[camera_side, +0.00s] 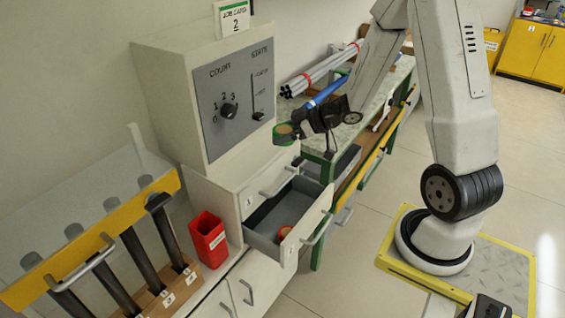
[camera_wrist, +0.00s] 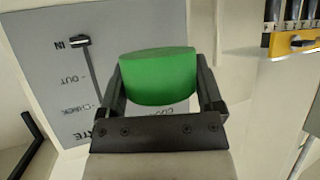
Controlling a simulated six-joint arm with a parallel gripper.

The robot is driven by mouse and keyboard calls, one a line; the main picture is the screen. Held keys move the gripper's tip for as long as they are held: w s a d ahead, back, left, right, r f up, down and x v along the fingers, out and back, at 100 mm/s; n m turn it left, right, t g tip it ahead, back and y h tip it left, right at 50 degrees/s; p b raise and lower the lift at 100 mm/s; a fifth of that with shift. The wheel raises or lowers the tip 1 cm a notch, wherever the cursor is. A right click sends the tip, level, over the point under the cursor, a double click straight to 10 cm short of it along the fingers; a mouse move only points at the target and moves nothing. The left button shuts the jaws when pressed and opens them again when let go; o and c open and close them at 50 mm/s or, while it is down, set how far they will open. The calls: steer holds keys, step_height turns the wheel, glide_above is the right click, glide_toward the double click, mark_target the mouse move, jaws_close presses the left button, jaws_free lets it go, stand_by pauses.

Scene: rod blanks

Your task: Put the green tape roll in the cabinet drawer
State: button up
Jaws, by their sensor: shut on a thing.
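The green tape roll (camera_side: 285,139) is held between the fingers of my gripper (camera_side: 297,127), in front of the lower right of the grey control panel. In the wrist view the green roll (camera_wrist: 160,72) fills the space between the two black fingers of my gripper (camera_wrist: 163,85). The cabinet drawer (camera_side: 313,226) is pulled open below and stands clear of the roll. A small red-orange roll (camera_side: 284,233) lies inside the drawer near its front. The gripper is above the drawer, with a gap between them.
The control box (camera_side: 229,100) with a knob and slider stands on the cabinet behind the drawer. A red bin (camera_side: 208,240) sits left of the drawer. A rack with dark rods (camera_side: 117,273) is at lower left. A green-legged bench (camera_side: 328,172) is close on the right.

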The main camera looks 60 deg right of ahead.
steer(key=w+f, duration=0.2)
steer(key=w+d+f, duration=0.1)
steer(key=w+f, duration=0.1)
steer(key=w, duration=0.1)
steer(key=w+d+f, duration=0.1)
steer(key=w+f, duration=0.1)
steer(key=w, duration=0.1)
steer(key=shift+w, duration=0.25)
steer(key=shift+w+d+f, duration=0.1)
steer(key=shift+w+f, duration=0.4)
steer(key=shift+f, duration=0.15)
steer(key=shift+w+d+f, duration=0.1)
steer(key=shift+w+f, duration=0.25)
steer(key=shift+f, duration=0.1)
steer(key=shift+w+f, duration=0.15)
steer(key=shift+f, duration=1.35)
steer(key=shift+f, duration=0.15)
steer(key=o, duration=1)
